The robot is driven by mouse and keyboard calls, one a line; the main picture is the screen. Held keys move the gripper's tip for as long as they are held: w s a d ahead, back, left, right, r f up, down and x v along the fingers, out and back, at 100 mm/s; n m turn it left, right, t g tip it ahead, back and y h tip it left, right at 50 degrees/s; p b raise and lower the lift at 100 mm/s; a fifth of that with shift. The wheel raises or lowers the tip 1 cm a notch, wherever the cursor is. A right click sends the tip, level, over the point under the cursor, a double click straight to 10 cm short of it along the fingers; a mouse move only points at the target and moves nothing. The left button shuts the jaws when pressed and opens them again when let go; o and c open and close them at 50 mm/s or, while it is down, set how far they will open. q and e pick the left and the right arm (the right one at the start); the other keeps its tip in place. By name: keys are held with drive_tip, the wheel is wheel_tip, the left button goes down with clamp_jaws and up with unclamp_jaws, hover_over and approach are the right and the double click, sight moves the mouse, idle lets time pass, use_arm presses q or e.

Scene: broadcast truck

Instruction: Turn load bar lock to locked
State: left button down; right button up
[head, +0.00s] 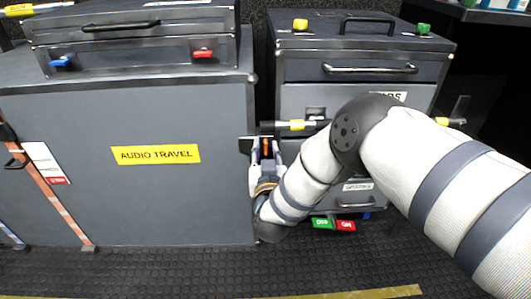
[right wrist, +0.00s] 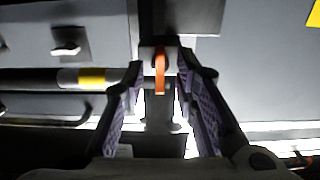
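The load bar (head: 278,125) is a dark horizontal bar with yellow bands, running across the front of the right-hand drawer case. It also shows in the right wrist view (right wrist: 40,80). The lock's orange lever (head: 266,146) is at the bar's left end, beside the large case. In the right wrist view the lever (right wrist: 159,75) points straight down from a pale mount. My right gripper (head: 265,160) is at the lever. Its fingers (right wrist: 160,72) stand on either side of the lever, with visible gaps, so it is open. My left gripper is out of view.
A large grey case labelled AUDIO TRAVEL (head: 155,155) stands on the left. The drawer case (head: 345,70) stands on the right, partly hidden by my right arm. Green and red tags (head: 334,225) hang low on it. The dark floor (head: 180,270) in front is clear.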

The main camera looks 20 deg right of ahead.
drive_tip(key=shift+c, duration=0.6)
clamp_jaws()
drive_tip(key=shift+r, duration=0.1)
drive_tip(key=shift+m, duration=0.3)
drive_tip(key=m, duration=0.4)
drive_tip(key=m+p, duration=0.1)
drive_tip(key=m, duration=0.3)
drive_tip(key=m+p, duration=0.1)
drive_tip(key=m, duration=0.3)
drive_tip(key=shift+d+m, duration=0.3)
drive_tip(key=shift+m, duration=0.1)
drive_tip(key=shift+w+m, duration=0.1)
drive_tip(key=shift+m, duration=2.2)
